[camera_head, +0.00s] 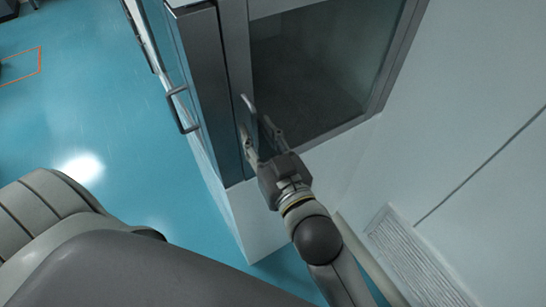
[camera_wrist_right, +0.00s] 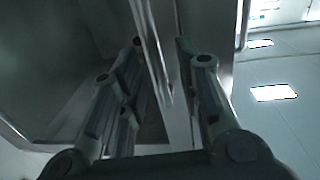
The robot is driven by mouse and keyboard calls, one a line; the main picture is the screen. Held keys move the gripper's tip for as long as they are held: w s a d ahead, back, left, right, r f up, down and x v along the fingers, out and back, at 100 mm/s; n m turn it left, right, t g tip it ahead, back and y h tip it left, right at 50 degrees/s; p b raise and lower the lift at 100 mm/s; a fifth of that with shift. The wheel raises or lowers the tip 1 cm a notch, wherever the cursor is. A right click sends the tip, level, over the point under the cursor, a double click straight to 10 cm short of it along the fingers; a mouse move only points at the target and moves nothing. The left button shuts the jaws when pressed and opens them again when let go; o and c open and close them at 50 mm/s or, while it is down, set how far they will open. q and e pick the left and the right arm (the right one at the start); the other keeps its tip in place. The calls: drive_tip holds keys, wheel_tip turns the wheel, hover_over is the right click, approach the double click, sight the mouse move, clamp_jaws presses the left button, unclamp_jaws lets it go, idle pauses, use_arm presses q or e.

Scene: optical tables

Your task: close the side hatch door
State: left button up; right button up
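The side hatch door shows in the head view as a grey-framed panel with a dark pane (camera_head: 320,75), on the side of the tall white and grey enclosure. I cannot tell how far it stands ajar. A slim bar handle (camera_head: 246,104) is at its left edge. My right gripper (camera_head: 256,128) is at this handle, its two fingers spread. In the right wrist view the open fingers (camera_wrist_right: 160,45) stand on either side of upright metal bars and edges (camera_wrist_right: 152,50). Contact with them cannot be made out. My left gripper is out of view.
Another bracket-shaped handle (camera_head: 181,110) sits on the enclosure's left face. A white wall (camera_head: 460,110) with a louvred vent (camera_head: 415,260) is on the right. Blue floor (camera_head: 100,110) lies clear on the left, with an orange floor marking (camera_head: 39,60) farther off.

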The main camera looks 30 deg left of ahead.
drive_tip(key=v, duration=0.8)
drive_tip(key=shift+s+d, duration=0.2)
drive_tip(key=shift+d, duration=0.1)
